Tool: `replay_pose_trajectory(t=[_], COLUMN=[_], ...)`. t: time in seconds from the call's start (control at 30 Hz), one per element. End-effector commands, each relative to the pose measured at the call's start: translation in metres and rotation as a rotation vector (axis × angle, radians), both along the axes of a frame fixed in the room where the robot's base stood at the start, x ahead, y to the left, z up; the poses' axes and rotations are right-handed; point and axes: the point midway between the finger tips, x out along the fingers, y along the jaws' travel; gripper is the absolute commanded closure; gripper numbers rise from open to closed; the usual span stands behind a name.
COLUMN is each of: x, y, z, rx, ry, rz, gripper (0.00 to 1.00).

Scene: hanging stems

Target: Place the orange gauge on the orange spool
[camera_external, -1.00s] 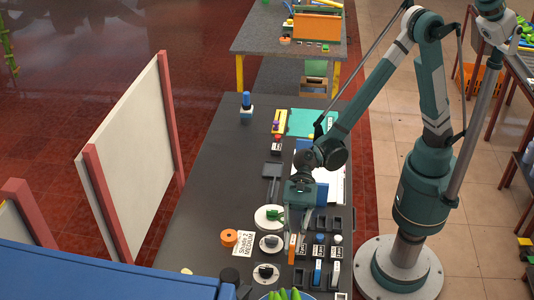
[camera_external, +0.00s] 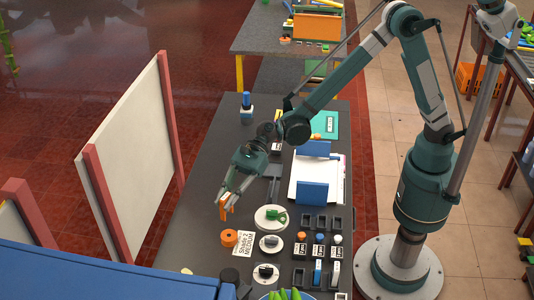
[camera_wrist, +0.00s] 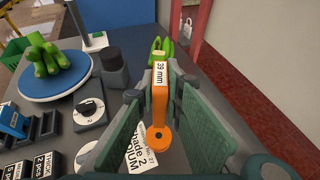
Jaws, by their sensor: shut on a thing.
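My gripper (camera_external: 227,197) is shut on the orange gauge (camera_external: 224,211), a slim bar, and holds it above the left side of the dark table. In the wrist view the gauge (camera_wrist: 159,95) stands between the finger pads, with a white "39 mm" label at its top. The orange spool (camera_external: 229,238), a short disc with a dark centre, sits on the table just below and slightly right of the gauge in the external view. In the wrist view an orange disc with a dark hole, apparently the spool (camera_wrist: 160,139), shows at the gauge's lower end. Whether they touch is unclear.
A white "Shade 2 MEDIUM" card (camera_external: 243,243) lies beside the spool. Dial units (camera_external: 270,243) and a white disc with a green piece (camera_external: 271,217) stand to the right. Slotted holders (camera_external: 318,250) are further right. A dark cylinder (camera_wrist: 113,65) stands nearby.

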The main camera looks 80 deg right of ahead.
Motion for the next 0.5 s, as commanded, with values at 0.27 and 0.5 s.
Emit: replay_pose_trajectory(t=[0.27,0.5], x=[0.0011,0.0011], y=[-0.0007,-0.0004], z=[0.0,-0.0088], rx=[0.0,0.0], ry=[0.0,0.0], rz=[-0.001,-0.001], gripper=[1.0,1.0])
